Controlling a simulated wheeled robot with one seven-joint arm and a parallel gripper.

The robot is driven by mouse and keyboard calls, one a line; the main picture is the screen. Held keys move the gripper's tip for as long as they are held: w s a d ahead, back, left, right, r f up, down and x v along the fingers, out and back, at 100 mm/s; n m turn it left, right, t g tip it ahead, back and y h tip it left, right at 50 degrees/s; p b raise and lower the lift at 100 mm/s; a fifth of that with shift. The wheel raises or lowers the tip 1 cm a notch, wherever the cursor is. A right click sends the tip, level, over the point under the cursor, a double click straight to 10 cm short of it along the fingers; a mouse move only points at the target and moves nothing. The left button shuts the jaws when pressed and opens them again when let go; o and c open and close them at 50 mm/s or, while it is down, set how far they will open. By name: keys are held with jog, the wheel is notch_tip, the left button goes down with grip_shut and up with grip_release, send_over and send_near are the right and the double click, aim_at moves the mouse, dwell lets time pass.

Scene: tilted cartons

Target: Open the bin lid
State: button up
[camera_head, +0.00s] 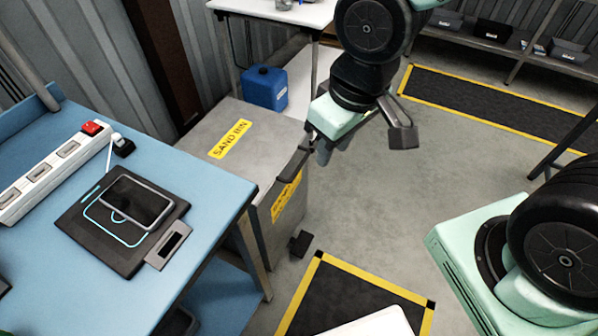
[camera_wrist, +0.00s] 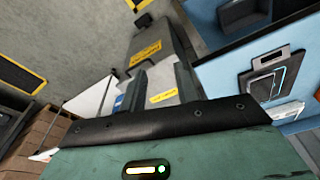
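The grey sand bin (camera_head: 272,232) stands right of the blue workbench, with a yellow label on its front. Its flat lid (camera_head: 193,150) lies closed and bears a yellow "SAND BIN" label (camera_head: 231,139). A dark handle bar (camera_head: 290,165) runs along the lid's front edge. My gripper (camera_head: 318,150) is at the right end of this edge, close to the bar. In the wrist view my two fingers (camera_wrist: 162,82) stand apart, with the bin (camera_wrist: 148,35) and lid label (camera_wrist: 163,96) seen beyond and between them. I cannot tell whether they touch the bar.
The blue workbench (camera_head: 85,288) is close on the left, with a power strip (camera_head: 50,172) and a dark tablet (camera_head: 120,225) on it. A blue canister (camera_head: 265,88) stands at the bin's back. A white table (camera_head: 300,12) is behind. Open floor (camera_head: 370,215) lies to the right.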

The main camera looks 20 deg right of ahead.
jog(key=w+d+f+m+t+y+b, duration=0.1)
jog(key=w+d+f+m+b, duration=0.1)
jog(key=w+f+b, duration=0.4)
jog(key=w+d+f+m+t+b, duration=0.1)
jog(key=w+d+f+b, duration=0.15)
jog(key=f, duration=0.55)
jog(key=m+t+y+b, duration=0.7)
jog(key=m+y+b, duration=0.3)
jog(key=b, duration=1.2)
send_near(300, 165)
jog(key=shift+m+h, duration=0.4)
jog(key=shift+m, duration=0.2)
jog(key=shift+b+x, duration=2.8)
jog(key=shift+x, duration=2.4)
jog(key=shift+s, duration=0.1)
grip_shut()
